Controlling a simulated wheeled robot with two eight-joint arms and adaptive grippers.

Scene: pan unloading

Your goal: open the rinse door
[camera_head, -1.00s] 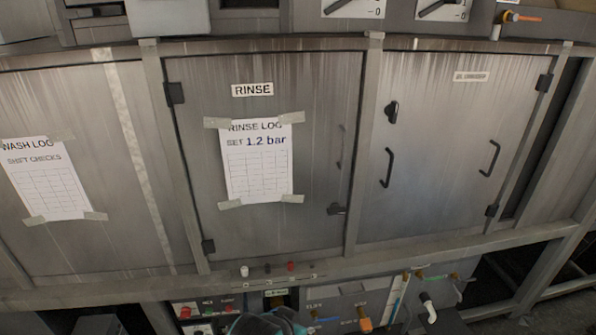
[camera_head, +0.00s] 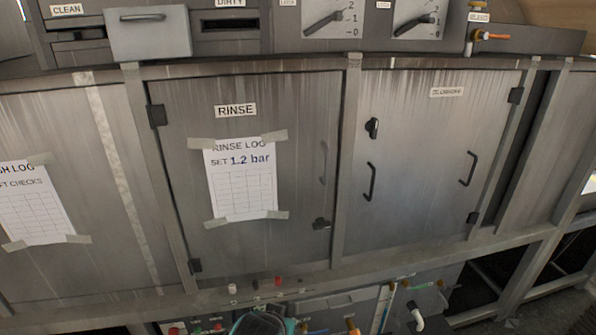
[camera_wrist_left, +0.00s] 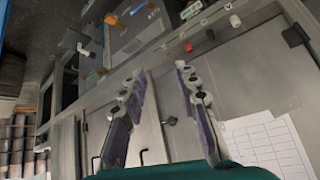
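The rinse door (camera_head: 290,110) is a grey streaked metal panel with a RINSE label (camera_head: 235,110) and a taped RINSE LOG sheet (camera_head: 241,180). It looks shut in its frame. Dark hinges sit on its left edge. A faint slim grey handle (camera_head: 322,165) and a dark latch (camera_head: 321,224) sit near its right edge. In the left wrist view the latch (camera_wrist_left: 170,121) shows between the fingers of my left gripper (camera_wrist_left: 158,75), which are spread and empty, apart from the door. A teal part of my gripper shows at the head view's bottom edge. My right gripper is not visible.
A ledge below the doors carries small white and red knobs (camera_head: 278,281). Dial panels (camera_head: 333,19) and a light grey box (camera_head: 148,33) are above.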

